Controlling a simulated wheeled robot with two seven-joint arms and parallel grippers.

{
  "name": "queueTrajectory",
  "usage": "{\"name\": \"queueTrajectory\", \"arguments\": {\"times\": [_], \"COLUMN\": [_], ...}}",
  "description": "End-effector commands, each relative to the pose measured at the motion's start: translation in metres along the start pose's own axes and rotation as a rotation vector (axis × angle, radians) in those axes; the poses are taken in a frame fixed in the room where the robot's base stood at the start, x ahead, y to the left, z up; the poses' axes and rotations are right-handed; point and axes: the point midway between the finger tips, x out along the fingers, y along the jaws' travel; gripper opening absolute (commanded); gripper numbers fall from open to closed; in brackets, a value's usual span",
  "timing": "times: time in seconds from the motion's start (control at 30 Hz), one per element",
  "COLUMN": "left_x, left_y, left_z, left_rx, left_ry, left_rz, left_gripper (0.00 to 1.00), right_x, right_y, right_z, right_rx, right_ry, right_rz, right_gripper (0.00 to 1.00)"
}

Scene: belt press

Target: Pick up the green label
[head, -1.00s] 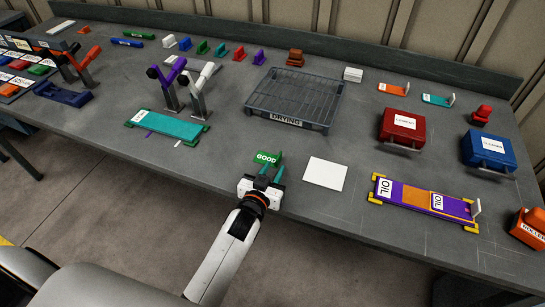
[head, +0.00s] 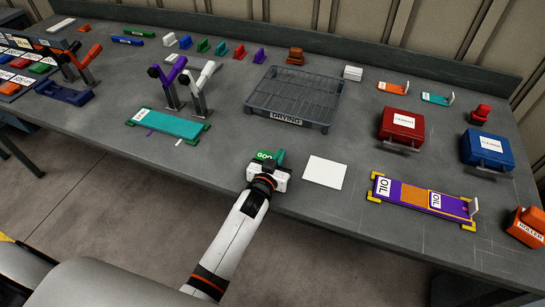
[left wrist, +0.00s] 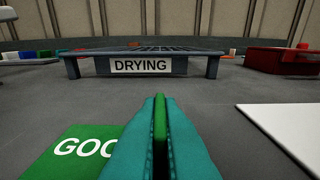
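The green label (head: 263,155) lies near the front edge of the bench, below the drying rack. Its white lettering is partly hidden by my gripper in the head view. In the left wrist view the label's flat face (left wrist: 65,150), reading "GOO…", lies at lower left, and its upright green tab (left wrist: 160,118) stands between the teal fingers. My left gripper (head: 280,157) is shut on this tab, with the fingers against both sides. The label appears to be still on the bench top. My right gripper is not in view.
The wire rack marked DRYING (head: 292,98) stands behind the gripper. A white sheet (head: 325,172) lies close to its right. A teal board (head: 167,125) with green ends lies to the left, and a purple and orange board (head: 420,198) to the right. Red (head: 402,127) and blue (head: 487,149) cases stand farther right.

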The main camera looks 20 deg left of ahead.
Motion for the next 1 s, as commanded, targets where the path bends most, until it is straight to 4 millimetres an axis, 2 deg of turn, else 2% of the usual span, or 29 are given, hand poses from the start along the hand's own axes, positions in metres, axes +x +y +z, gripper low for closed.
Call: {"name": "queueTrajectory", "arguments": {"times": [0.27,0.37,0.7,0.8,1.0], "left_x": [-0.001,-0.002,-0.012,-0.013,-0.015], "left_y": [0.0,0.0,0.0,0.0,0.0], "left_z": [0.003,0.015,0.08,0.091,0.099], "left_rx": [0.001,0.001,0.002,0.0,0.0], "left_ry": [-0.001,-0.003,-0.004,-0.003,0.0], "left_rz": [0.0,0.0,0.0,0.0,0.0], "left_gripper": [0.0,0.0,0.0,0.0,0.0], "right_x": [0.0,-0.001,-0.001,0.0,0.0], "right_y": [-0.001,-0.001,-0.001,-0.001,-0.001], "right_z": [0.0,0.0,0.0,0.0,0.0], "right_rx": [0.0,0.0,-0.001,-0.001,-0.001], "right_ry": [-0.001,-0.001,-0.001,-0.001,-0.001], "right_rz": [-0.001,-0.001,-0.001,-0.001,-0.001], "right_gripper": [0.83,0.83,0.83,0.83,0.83]}}
